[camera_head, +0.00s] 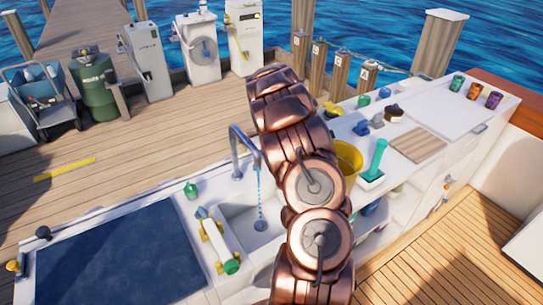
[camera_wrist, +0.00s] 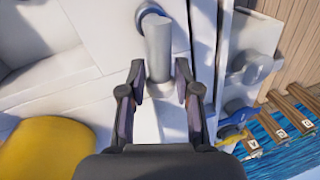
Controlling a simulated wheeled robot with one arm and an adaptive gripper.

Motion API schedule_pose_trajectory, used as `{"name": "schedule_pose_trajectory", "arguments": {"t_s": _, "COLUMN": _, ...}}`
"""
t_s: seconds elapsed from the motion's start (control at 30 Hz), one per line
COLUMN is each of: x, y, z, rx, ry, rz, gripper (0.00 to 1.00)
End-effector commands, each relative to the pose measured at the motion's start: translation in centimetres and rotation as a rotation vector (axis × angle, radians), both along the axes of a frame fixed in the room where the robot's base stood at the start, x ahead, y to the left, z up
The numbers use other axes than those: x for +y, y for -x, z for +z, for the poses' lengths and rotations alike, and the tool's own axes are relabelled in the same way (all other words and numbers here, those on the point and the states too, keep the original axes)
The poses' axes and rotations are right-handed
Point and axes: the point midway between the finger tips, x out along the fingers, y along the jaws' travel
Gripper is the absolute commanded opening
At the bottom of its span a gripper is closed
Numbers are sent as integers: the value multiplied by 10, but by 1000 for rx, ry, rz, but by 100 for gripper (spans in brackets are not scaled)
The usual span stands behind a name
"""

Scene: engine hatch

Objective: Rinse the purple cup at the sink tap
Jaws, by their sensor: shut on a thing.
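The purple cup (camera_head: 494,100) stands upright at the far right end of the counter, beyond an orange cup and a green cup. The grey tap (camera_head: 236,150) arches over the sink (camera_head: 238,212), and a thin blue stream of water (camera_head: 261,200) falls into the basin. My gripper (camera_wrist: 158,78) is shut on a grey cylindrical part (camera_wrist: 159,48) with a blue ring at its end. It may be a tap handle, but I cannot tell. My arm hides the gripper in the head view. The purple cup is not in the wrist view.
A yellow bucket (camera_head: 348,158) stands on the counter right of my arm and shows in the wrist view (camera_wrist: 45,150). A green-handled brush (camera_head: 375,162) and a wooden board (camera_head: 417,145) lie farther right.

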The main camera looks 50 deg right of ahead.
Motion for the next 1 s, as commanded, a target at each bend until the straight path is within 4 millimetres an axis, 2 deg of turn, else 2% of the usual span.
{"name": "schedule_pose_trajectory", "arguments": {"t_s": 0.4, "x": 4, "y": -2, "z": 0, "rx": 0, "ry": 2, "rz": -7, "gripper": 0}}
{"name": "schedule_pose_trajectory", "arguments": {"t_s": 0.43, "x": 4, "y": -2, "z": 0, "rx": 0, "ry": 2, "rz": -7, "gripper": 35}}
{"name": "schedule_pose_trajectory", "arguments": {"t_s": 0.6, "x": 4, "y": -2, "z": 0, "rx": 1, "ry": 1, "rz": -7, "gripper": 53}}
{"name": "schedule_pose_trajectory", "arguments": {"t_s": 0.63, "x": 4, "y": -2, "z": 0, "rx": 1, "ry": 1, "rz": -7, "gripper": 56}}
{"name": "schedule_pose_trajectory", "arguments": {"t_s": 1.0, "x": 5, "y": -3, "z": 4, "rx": -1, "ry": 1, "rz": -6, "gripper": 56}}
